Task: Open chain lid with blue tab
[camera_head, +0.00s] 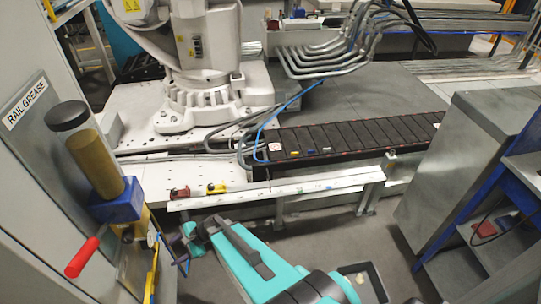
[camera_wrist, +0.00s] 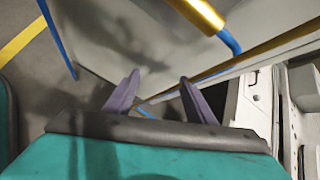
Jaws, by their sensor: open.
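The black segmented cable chain (camera_head: 350,135) lies along the rail platform, and its lids look closed. Small coloured tabs sit along its near part, including a yellow one (camera_head: 295,153) and what looks like a blue one (camera_head: 313,152). My gripper (camera_head: 182,245) is low and left of the chain, below the white shelf edge and well apart from it. In the wrist view, my gripper's two purple fingers (camera_wrist: 160,78) are spread with nothing between them. The chain and its tabs are not recognisable in the wrist view.
A rail grease dispenser with a red-handled lever (camera_head: 83,257) stands at the left. Red (camera_head: 179,193) and yellow (camera_head: 216,188) clamps sit on the white shelf edge (camera_head: 280,190). A grey cabinet (camera_head: 470,150) stands right. A large white robot (camera_head: 205,60) stands behind the platform.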

